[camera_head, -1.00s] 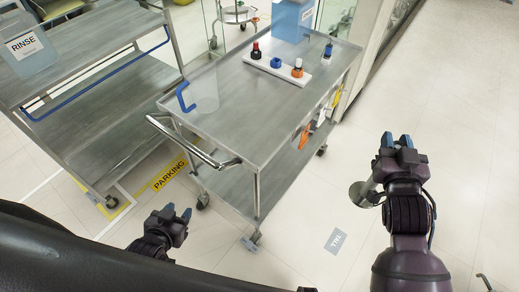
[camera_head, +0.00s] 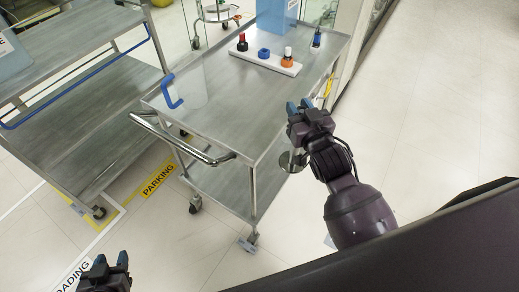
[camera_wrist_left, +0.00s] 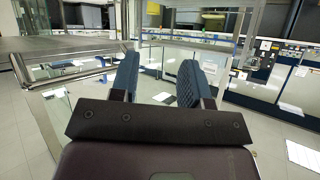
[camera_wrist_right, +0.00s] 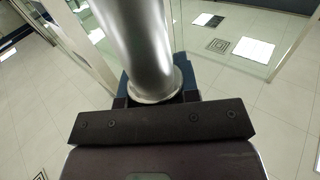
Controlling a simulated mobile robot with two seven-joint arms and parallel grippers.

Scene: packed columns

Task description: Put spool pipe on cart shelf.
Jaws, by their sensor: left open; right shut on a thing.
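The spool pipe (camera_wrist_right: 145,45) is a shiny metal tube with a flange, filling the top middle of the right wrist view. My right gripper (camera_head: 301,106) is shut on it. In the head view only a round metal end of the pipe (camera_head: 291,161) shows beside the gripper, at the cart's right edge. The cart has a grey metal top shelf (camera_head: 215,108) and a lower shelf (camera_head: 228,187). From the head view I cannot tell the gripper's height over the top shelf. My left gripper (camera_head: 105,262) is open and empty at the bottom left, away from the cart.
A white rack (camera_head: 265,62) with small capped bottles and a blue container (camera_head: 277,14) stand at the top shelf's back. Another shelf cart (camera_head: 80,120) stands left. The top shelf's near part is clear.

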